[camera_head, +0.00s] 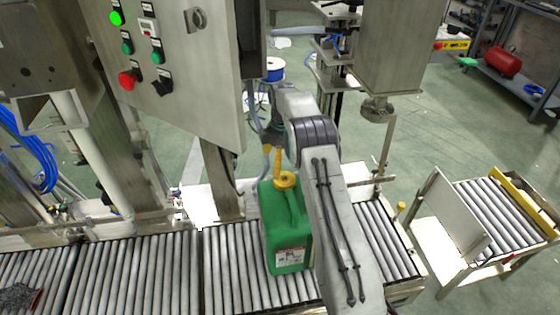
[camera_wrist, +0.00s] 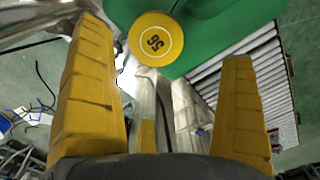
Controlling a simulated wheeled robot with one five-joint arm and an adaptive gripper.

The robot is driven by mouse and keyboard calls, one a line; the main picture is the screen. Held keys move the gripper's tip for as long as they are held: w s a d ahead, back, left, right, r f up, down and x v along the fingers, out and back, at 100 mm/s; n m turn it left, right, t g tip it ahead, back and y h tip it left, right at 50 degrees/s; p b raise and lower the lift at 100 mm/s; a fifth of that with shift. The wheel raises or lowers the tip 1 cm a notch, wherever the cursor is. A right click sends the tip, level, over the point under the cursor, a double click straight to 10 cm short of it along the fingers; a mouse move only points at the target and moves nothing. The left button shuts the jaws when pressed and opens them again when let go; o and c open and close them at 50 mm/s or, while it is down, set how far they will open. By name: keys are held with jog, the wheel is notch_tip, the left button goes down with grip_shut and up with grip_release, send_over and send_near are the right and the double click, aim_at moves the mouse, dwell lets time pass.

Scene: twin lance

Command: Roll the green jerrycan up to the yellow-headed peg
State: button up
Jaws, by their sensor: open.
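The green jerrycan (camera_head: 270,232) stands upright on the grey roller conveyor, with a label low on its front and a yellow cap (camera_head: 286,180) on top. In the wrist view the cap (camera_wrist: 155,38) and part of the green body (camera_wrist: 225,28) show at the top. My gripper (camera_head: 272,160) is at the jerrycan's top, behind the cap. Its yellow fingers are spread wide and empty in the wrist view, with the cap beyond and between their tips. A small yellow head, likely the peg (camera_head: 401,206), shows near the conveyor's right end. My arm hides the rollers just right of the jerrycan.
The roller conveyor (camera_head: 135,275) runs left to right. A steel control cabinet (camera_head: 175,65) hangs over its left part, and a filling head (camera_head: 376,108) stands behind its right part. A separate roller cart (camera_head: 495,215) stands at the right, across a gap.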

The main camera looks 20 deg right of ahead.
aim_at(282, 178)
jog(key=shift+w+d+f, duration=0.1)
jog(key=shift+w+f, duration=0.05)
jog(key=shift+f, duration=3.95)
